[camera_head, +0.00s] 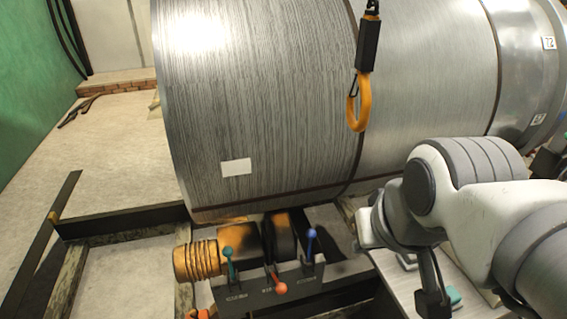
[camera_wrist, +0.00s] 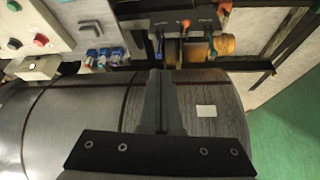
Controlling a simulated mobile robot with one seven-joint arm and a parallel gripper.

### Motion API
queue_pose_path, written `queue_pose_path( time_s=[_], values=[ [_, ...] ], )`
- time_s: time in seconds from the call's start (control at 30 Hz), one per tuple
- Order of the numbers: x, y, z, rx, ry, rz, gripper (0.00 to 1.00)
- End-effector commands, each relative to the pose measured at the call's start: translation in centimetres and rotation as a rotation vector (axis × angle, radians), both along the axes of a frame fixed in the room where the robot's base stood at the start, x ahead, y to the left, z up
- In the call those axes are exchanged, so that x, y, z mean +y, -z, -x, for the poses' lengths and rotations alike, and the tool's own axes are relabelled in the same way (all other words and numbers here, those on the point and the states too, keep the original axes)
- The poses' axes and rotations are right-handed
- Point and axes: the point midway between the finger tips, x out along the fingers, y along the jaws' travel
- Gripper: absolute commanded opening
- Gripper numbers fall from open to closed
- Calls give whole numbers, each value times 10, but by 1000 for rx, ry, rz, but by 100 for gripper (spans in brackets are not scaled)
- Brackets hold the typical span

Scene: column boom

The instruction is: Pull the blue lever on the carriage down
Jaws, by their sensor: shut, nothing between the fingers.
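The blue lever (camera_head: 311,240) stands upright at the right end of a dark lever block on the carriage, below the large metal drum. In the wrist view the blue lever (camera_wrist: 160,39) shows small near the top, beyond the fingertips. An orange-red lever (camera_head: 280,287) beside it is tilted down toward the viewer, and a teal lever (camera_head: 228,254) at the left end stands up. My gripper (camera_wrist: 158,74) is shut and empty, over the drum and apart from the levers. In the head view my arm is at the right; its fingertips are hard to make out.
The drum (camera_head: 260,110) fills the space above the levers. An orange hook (camera_head: 359,103) hangs in front of it. A panel with buttons and blue-handled parts (camera_wrist: 62,28) lies left in the wrist view. Dark rails (camera_head: 120,219) border the floor at left.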

Motion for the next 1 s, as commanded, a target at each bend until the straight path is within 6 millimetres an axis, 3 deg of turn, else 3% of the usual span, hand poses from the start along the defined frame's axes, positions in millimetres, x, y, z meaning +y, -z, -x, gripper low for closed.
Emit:
queue_pose_path(
  time_s=[0.27, 0.43, 0.67, 1.0],
  values=[
    [0, 0, 0, 1, 0, 0, 0],
    [-3, 11, -7, 42, 1, 17, 0],
    [-15, 51, -37, 197, 22, 117, 0],
    [-31, 121, -98, 379, 63, 379, 0]
  ],
)
